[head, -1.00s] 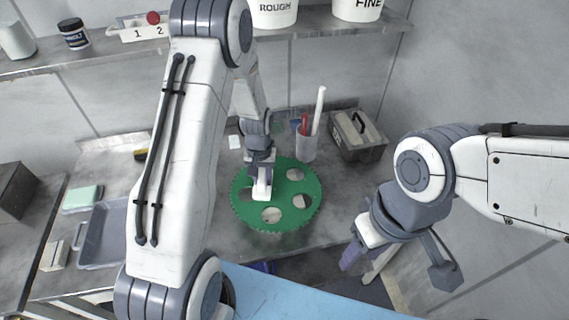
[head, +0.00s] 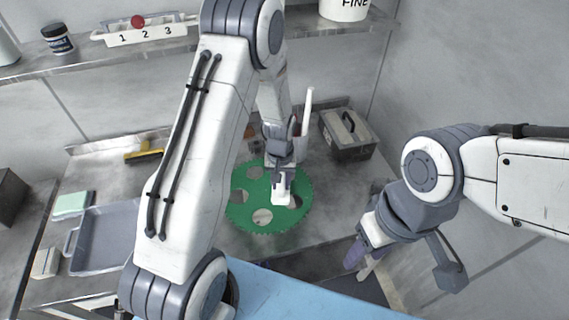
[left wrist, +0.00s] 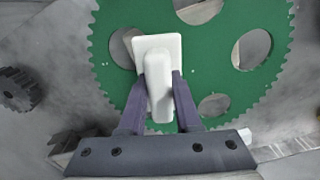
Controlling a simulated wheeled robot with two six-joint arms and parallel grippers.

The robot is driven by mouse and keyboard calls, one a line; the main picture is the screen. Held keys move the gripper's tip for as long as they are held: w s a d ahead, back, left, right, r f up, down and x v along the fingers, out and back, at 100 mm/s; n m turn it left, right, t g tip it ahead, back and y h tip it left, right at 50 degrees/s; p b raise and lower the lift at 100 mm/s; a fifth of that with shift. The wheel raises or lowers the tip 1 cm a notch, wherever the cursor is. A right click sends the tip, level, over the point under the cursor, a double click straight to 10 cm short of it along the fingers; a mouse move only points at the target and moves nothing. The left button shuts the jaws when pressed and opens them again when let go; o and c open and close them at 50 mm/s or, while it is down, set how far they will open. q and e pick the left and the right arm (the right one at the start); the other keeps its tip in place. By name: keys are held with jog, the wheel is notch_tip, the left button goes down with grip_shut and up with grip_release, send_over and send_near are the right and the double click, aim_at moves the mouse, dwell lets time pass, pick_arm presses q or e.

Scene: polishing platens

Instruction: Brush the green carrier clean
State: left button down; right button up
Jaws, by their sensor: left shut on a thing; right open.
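The green carrier (head: 262,194), a toothed disc with several round holes, lies flat on the grey bench. It also fills much of the left wrist view (left wrist: 205,68), where a few pale specks show on it. My left gripper (head: 281,184) is shut on a white brush (head: 281,198) over the right part of the carrier. In the left wrist view the fingers grip the brush's handle (left wrist: 158,95). The bristles are hidden, so I cannot tell whether they touch. My right gripper (head: 361,250) is open and empty, near the bench's front right.
A holder with a tall white stick (head: 309,105) stands behind the carrier, partly hidden by my left arm. A grey toolbox (head: 348,135) sits at back right. A grey tray (head: 100,240), green-topped sponge (head: 72,204) and yellow-black tool (head: 144,153) lie left.

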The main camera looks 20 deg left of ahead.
pick_arm(q)
notch_tip(320, 180, up, 4)
jog(key=shift+s+a+r+p, duration=0.1)
jog(key=shift+p, duration=0.85)
jog(key=shift+r+p, duration=1.7)
jog(key=shift+r, duration=0.4)
jog(key=shift+f, duration=0.1)
